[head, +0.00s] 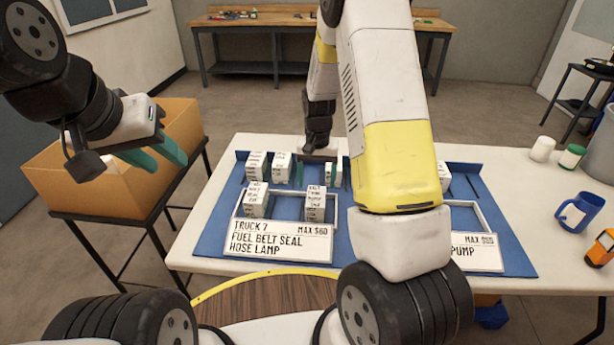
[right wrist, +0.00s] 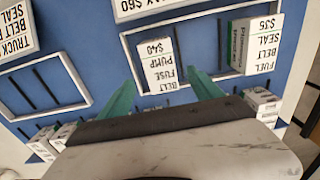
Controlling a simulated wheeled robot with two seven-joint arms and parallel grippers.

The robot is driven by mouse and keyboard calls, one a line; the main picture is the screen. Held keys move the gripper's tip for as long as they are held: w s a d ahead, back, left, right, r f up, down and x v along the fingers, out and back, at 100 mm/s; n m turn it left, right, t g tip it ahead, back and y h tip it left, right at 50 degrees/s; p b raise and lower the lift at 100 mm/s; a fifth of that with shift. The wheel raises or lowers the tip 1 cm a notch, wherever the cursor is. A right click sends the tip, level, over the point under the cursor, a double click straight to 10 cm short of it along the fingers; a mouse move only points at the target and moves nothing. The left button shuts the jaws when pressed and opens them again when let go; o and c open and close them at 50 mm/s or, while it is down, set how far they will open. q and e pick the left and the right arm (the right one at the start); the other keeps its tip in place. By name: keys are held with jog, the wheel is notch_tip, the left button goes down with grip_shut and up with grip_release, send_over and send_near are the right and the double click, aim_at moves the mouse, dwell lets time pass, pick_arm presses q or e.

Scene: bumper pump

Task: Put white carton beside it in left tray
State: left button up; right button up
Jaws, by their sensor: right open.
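The left tray (head: 285,219) is a white frame on a blue mat, behind a sign reading TRUCK 7. Two white cartons stand in it, a left one (head: 256,203) and a right one (head: 315,204). In the right wrist view the right one (right wrist: 157,62) reads BELT FUSE PUMP $40 and the other (right wrist: 252,45) FUEL BELT SEAL $35. My right gripper (head: 314,172) points down just behind the right carton. Its green fingers are open, one toward each side of that carton; contact cannot be told. My left gripper (head: 158,156) is open and empty near the cardboard box.
A back row holds more white cartons, including one at the far left (head: 255,165) and one beside it (head: 281,168). The right tray (right wrist: 75,80) looks empty in the wrist view. A blue mug (head: 578,213) stands at the right. A cardboard box (head: 120,190) stands left of the table.

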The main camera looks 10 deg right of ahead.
notch_tip(320, 180, up, 5)
notch_tip(320, 180, up, 7)
jog(key=t, duration=0.1)
send_over(316, 196)
jog(key=s, duration=0.3)
jog(key=s+a+r+n+t+y, duration=0.1)
jog(key=s+r+n+t+y, duration=0.1)
jog(key=s+r, duration=0.7)
jog(key=s+r+n+t, duration=0.1)
jog(key=s+r, duration=0.2)
jog(key=s, duration=0.3)
jog(key=s+a+r+t, duration=0.1)
jog(key=s+r+t, duration=0.1)
jog(key=s+r, duration=0.2)
jog(key=shift+s+n, duration=0.4)
jog(key=shift+s, duration=0.75)
